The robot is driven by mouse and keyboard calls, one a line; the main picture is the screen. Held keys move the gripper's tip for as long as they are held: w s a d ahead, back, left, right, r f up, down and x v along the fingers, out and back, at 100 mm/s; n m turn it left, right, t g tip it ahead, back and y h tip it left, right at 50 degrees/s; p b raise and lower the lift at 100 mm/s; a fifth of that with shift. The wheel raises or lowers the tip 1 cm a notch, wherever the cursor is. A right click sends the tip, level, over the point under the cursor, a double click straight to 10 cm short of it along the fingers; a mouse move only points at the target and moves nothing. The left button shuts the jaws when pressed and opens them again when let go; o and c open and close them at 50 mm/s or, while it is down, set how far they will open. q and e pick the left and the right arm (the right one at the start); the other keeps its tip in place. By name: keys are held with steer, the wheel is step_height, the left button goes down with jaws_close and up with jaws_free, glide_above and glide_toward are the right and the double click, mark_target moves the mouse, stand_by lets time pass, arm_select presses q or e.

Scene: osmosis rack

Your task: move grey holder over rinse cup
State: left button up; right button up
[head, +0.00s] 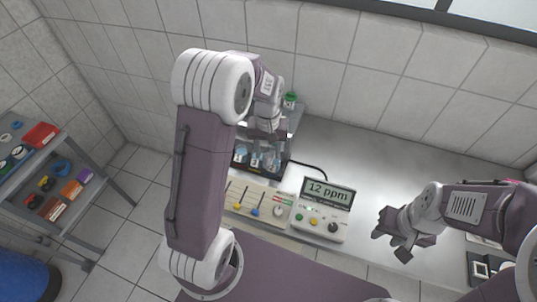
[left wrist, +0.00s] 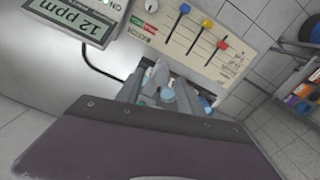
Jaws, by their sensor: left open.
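My left gripper (head: 266,133) points down over a dark rack (head: 262,169) at the back of the bench. The rack holds small clear cups with pale blue liquid, and one cup (head: 240,154) shows at its left end. In the left wrist view my left gripper (left wrist: 165,98) is open, with grey parts and pale blue liquid (left wrist: 168,95) near its fingers. I cannot clearly separate the grey holder from the grey fingers, nor tell which cup is the rinse cup. My right gripper (head: 402,243) is open and empty over the bench at the right.
A slider panel (head: 258,199) and a meter reading 12 ppm (head: 323,208) stand in front of the rack. A green-capped bottle (head: 290,99) stands behind it. Shelves with coloured items (head: 62,195) are at the left. The bench (head: 365,150) right of the rack is clear.

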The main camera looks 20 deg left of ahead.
mark_target(267, 155)
arm_select(q)
steer(key=f, duration=0.2)
steer(key=shift+w+f, duration=0.2)
steer(key=shift+f, duration=0.1)
steer(key=shift+s+a+f, duration=0.2)
steer(key=shift+s, duration=0.15)
steer(key=shift+w+d, duration=0.15)
jaws_close()
stand_by(0.8)
